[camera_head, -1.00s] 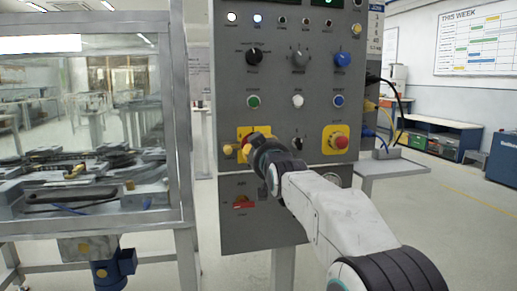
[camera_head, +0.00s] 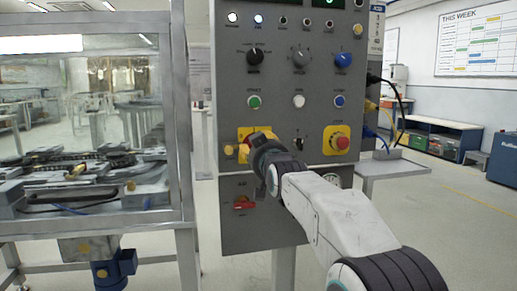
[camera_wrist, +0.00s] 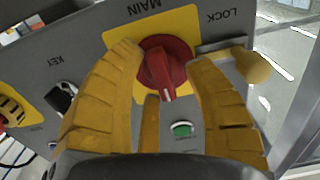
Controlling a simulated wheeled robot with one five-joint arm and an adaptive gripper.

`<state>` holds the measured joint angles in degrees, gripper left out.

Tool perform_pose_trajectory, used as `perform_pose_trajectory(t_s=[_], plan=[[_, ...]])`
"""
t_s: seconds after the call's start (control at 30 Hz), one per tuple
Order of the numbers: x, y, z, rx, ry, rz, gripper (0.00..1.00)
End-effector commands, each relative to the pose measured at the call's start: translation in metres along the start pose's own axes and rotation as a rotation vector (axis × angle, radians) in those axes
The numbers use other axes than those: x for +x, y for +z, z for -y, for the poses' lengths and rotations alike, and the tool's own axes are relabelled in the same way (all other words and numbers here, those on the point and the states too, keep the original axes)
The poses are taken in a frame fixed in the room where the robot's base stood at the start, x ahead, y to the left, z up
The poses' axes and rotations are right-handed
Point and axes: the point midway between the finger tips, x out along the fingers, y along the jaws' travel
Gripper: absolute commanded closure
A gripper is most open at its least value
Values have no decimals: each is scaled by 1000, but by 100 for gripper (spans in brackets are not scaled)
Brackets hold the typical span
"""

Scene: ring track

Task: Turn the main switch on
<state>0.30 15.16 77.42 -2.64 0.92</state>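The main switch (camera_wrist: 162,66) is a red rotary knob on a yellow plate marked MAIN. In the wrist view its grip bar runs roughly up and down, with a pale mark at its lower end. My gripper (camera_wrist: 168,72) has its yellow fingers spread on both sides of the knob. The fingertips are close to the knob's rim; I cannot tell whether they touch it. In the head view my gripper (camera_head: 248,149) is at the yellow plate (camera_head: 243,133) on the grey control panel (camera_head: 225,105), and my gripper mostly hides the knob.
A yellow knob on the lock bar (camera_wrist: 250,66) sticks out beside the plate. A green indicator (camera_wrist: 182,129) and a key switch (camera_wrist: 61,97) are close by. A red emergency stop (camera_head: 341,142) is to the right, and a red lever (camera_head: 244,203) below. A glazed machine (camera_head: 183,130) stands left.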

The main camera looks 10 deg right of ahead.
Motion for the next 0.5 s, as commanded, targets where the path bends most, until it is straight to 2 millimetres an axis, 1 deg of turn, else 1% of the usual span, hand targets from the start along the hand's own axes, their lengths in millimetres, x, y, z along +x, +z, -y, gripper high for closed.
perform_pose_trajectory(t_s=[0.33, 0.5], plan=[[-2, 0, -1, -1, 2, 1, 50], [-13, -1, -1, -1, 2, 0, 50]])
